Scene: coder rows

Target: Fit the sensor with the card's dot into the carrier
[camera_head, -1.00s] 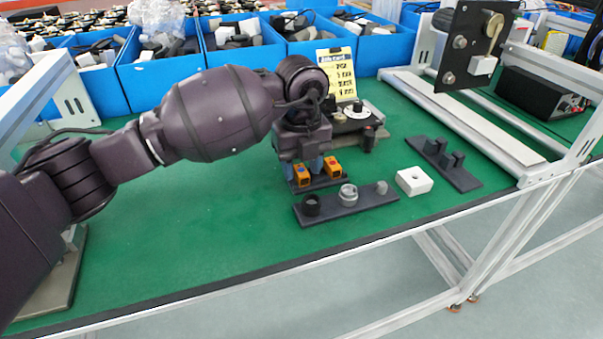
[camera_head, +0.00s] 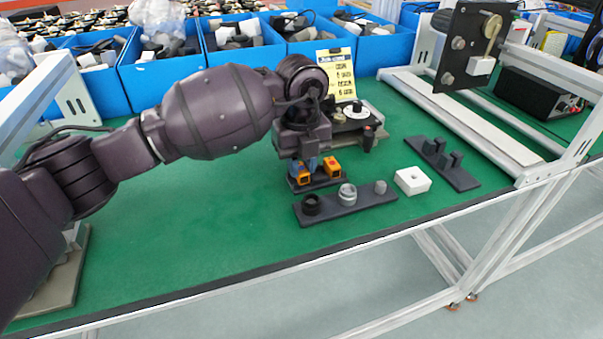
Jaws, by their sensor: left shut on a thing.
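Orange sensor-like blocks, one at the left (camera_head: 304,176) and one at the right (camera_head: 332,165), show at a small dark plate. My left gripper (camera_head: 312,167) points down between them. It is shut on a small bluish part, mostly hidden by the gripper; I cannot tell whether that part is clear of the plate. The yellow card (camera_head: 337,72) stands behind the gripper; its dark lines and any dot are too small to read. A dark fixture with a white round top (camera_head: 356,110), possibly the carrier, stands below the card. My right gripper is out of view.
A dark strip (camera_head: 372,199) bearing several round parts lies in front. A white block with a hole (camera_head: 412,180) and a dark strip with upright pegs (camera_head: 462,178) are to the right. Blue bins (camera_head: 160,85) line the back. The green table is clear at front left.

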